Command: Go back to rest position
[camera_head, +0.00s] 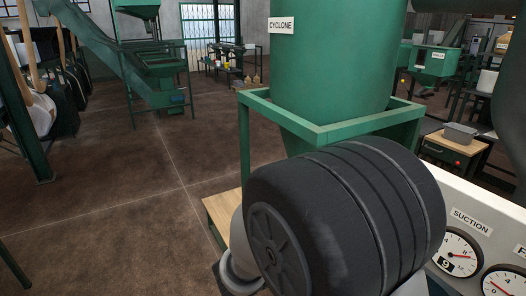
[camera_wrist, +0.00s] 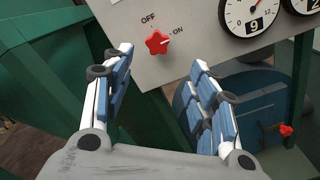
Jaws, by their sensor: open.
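My gripper (camera_wrist: 164,95) shows in the wrist view with its two blue-padded fingers spread apart and nothing between them. Beyond the fingertips is a grey panel with a red star-shaped knob (camera_wrist: 157,43), marked OFF and ON; its pointer is toward ON. The fingers are apart from the knob in the picture; the exact distance is hard to tell. In the head view a dark rounded part of my arm fills the lower middle, and my gripper is hidden there.
A green cyclone (camera_head: 335,60) stands in a green frame close behind my arm. A panel with a suction gauge (camera_head: 457,253) is at the lower right. A second red knob (camera_wrist: 286,130) is low in the wrist view. A green conveyor (camera_head: 105,50) stands far left. Open brown floor lies at left.

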